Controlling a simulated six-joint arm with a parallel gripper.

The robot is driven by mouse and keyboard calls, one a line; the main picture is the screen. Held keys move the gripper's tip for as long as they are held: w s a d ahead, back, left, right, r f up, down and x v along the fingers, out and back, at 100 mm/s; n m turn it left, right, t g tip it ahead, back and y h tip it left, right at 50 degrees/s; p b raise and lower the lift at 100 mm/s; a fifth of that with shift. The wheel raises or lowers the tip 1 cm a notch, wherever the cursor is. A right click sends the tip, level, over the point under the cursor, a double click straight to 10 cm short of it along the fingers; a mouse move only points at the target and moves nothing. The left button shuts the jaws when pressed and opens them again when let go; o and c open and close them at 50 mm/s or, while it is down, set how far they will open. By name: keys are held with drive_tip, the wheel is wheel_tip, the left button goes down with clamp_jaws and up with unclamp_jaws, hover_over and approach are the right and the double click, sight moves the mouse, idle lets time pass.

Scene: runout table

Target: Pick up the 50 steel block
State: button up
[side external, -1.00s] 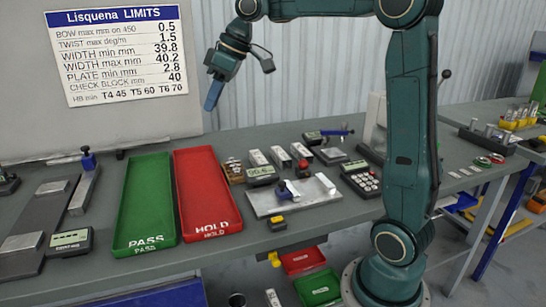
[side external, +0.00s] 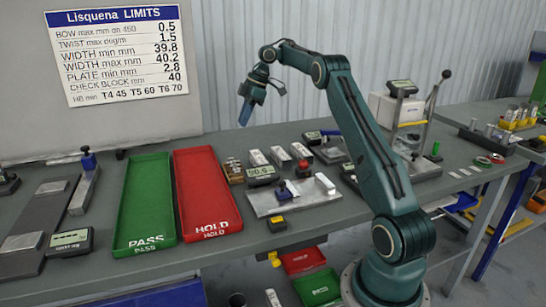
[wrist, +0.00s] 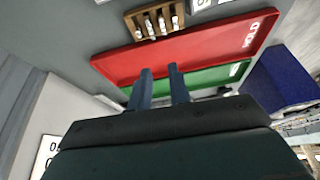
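A small wooden rack (side external: 234,171) stands just right of the red HOLD tray in the side view. In the wrist view the wooden rack (wrist: 138,27) holds several small steel blocks (wrist: 163,24) in a row. Their markings are too small to read, so I cannot tell which is the 50 block. My gripper (side external: 243,122) hangs above the back of the table, up and slightly right of the rack. In the wrist view my gripper (wrist: 160,68) has its two blue fingers apart with nothing between them. The fingers overlap the trays in that view.
The red HOLD tray (side external: 236,222) and green PASS tray (side external: 124,224) lie left of the rack. Several light labelled blocks (side external: 280,156) and a steel plate (side external: 262,203) with small tools lie to its right. A bench stand (side external: 428,118) rises at the right back.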

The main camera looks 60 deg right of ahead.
drive_tip(key=d+f, duration=0.1)
drive_tip(key=s+d+f, duration=0.1)
drive_tip(key=shift+d+f, duration=0.2)
drive_tip(key=shift+d, duration=0.15)
drive_tip(key=shift+w+a+f, duration=0.1)
drive_tip(key=shift+w, duration=0.05)
drive_tip(key=x, duration=0.8)
drive_tip(key=shift+f, duration=0.25)
idle(0.3)
drive_tip(key=shift+x, duration=2.55)
